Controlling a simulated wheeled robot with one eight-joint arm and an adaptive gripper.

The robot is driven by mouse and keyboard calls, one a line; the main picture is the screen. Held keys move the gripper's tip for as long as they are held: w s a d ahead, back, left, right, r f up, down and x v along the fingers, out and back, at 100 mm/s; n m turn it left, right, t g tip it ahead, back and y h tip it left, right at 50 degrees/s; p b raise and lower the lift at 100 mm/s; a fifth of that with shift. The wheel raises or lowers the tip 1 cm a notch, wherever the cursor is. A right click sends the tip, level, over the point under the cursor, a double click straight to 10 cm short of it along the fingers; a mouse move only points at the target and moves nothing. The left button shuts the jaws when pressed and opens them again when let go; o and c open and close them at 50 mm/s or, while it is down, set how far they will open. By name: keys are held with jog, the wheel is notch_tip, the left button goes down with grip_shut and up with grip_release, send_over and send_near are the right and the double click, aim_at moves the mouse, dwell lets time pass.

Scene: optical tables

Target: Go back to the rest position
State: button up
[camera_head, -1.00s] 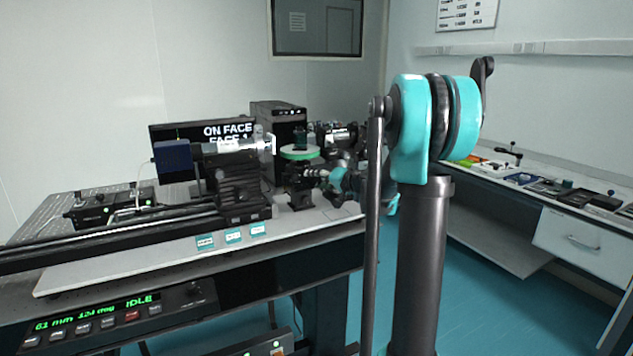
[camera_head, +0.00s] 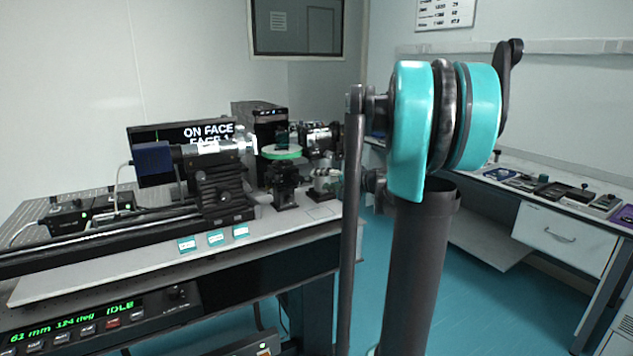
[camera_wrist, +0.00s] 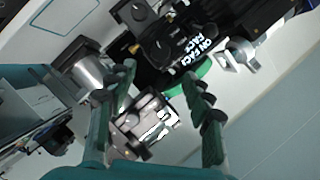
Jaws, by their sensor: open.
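My gripper (camera_wrist: 160,72) shows in the wrist view as two teal fingers standing apart, with nothing held between them. Behind and between the fingers is a metallic optical mount (camera_wrist: 148,122); I cannot tell how far it is from them. The green-rimmed round stage (camera_wrist: 190,78) shows behind the fingertips. In the head view my gripper is hidden behind my own arm. The green-rimmed stage (camera_head: 281,153) stands on the optical bench, left of my arm, with a small dark object (camera_head: 283,136) at it.
The bench (camera_head: 130,262) fills the left, with a barrel instrument (camera_head: 213,147), a monitor (camera_head: 160,133) and a controller display (camera_head: 85,318) reading IDLE. A side counter (camera_head: 472,173) with small items and a drawer (camera_head: 562,238) stands right. Teal floor (camera_head: 490,310) is clear between.

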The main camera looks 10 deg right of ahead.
jog(key=shift+s, duration=0.1)
jog(key=s+a+f+n+g+h, duration=0.1)
jog(key=s+a+f+g+h, duration=0.2)
jog(key=s+f, duration=0.55)
jog(key=s+a+f+n+g, duration=0.25)
jog(key=s+a+f, duration=0.25)
jog(key=s+f, duration=0.3)
jog(key=s+d+f+g+h, duration=0.1)
jog(key=s+d+f+h, duration=0.1)
jog(key=s, duration=0.6)
jog(key=s+d+f+g+h, duration=0.1)
jog(key=s+d+f+h, duration=0.2)
jog(key=s+f, duration=0.4)
jog(key=shift+s+f+h, duration=0.2)
jog(key=shift+s+h, duration=0.3)
jog(key=shift+g, duration=0.25)
